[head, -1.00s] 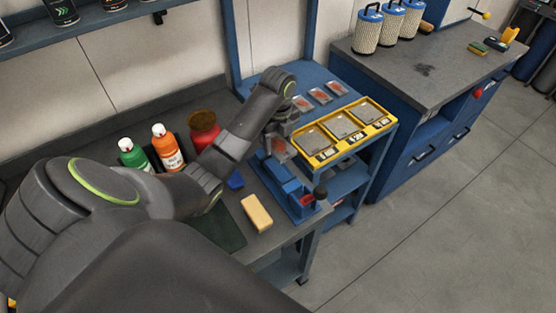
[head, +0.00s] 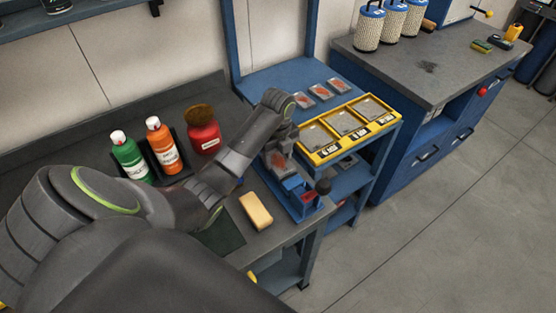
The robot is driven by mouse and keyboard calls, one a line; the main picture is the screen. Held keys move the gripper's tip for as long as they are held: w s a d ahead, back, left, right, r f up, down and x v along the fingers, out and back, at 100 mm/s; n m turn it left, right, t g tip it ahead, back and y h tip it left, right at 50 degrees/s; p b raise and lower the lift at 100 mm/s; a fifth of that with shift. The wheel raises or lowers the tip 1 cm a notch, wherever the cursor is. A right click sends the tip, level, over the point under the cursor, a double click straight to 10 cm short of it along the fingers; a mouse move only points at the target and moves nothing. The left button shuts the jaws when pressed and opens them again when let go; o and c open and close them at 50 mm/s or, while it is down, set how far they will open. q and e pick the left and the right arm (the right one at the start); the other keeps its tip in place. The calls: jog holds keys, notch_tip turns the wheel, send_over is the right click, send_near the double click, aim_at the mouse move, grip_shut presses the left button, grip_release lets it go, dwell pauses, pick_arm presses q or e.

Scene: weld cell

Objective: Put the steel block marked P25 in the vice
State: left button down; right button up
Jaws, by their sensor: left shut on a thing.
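My left gripper (head: 279,152) reaches down above the blue vice (head: 302,197) on the workbench. It is shut on a small grey piece with a reddish face (head: 278,161), probably a steel block; no marking on it can be read. The piece is close to the rear part of the vice; I cannot tell whether they touch. The vice's front jaw and dark handle knob show at its right end. My arm and gripper hide part of the vice. My right gripper is not in view.
A yellow tray (head: 313,157) with several grey-filled compartments stands right of the vice. Several red-marked pieces (head: 320,91) lie on the blue surface behind. A tan block (head: 256,211) lies left of the vice. Bottles (head: 164,149) and a red brush pot (head: 203,136) stand further left.

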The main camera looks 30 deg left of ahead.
pick_arm(q)
jog(key=shift+f, duration=0.4)
jog(key=shift+f, duration=0.15)
jog(key=c, duration=0.5)
grip_release()
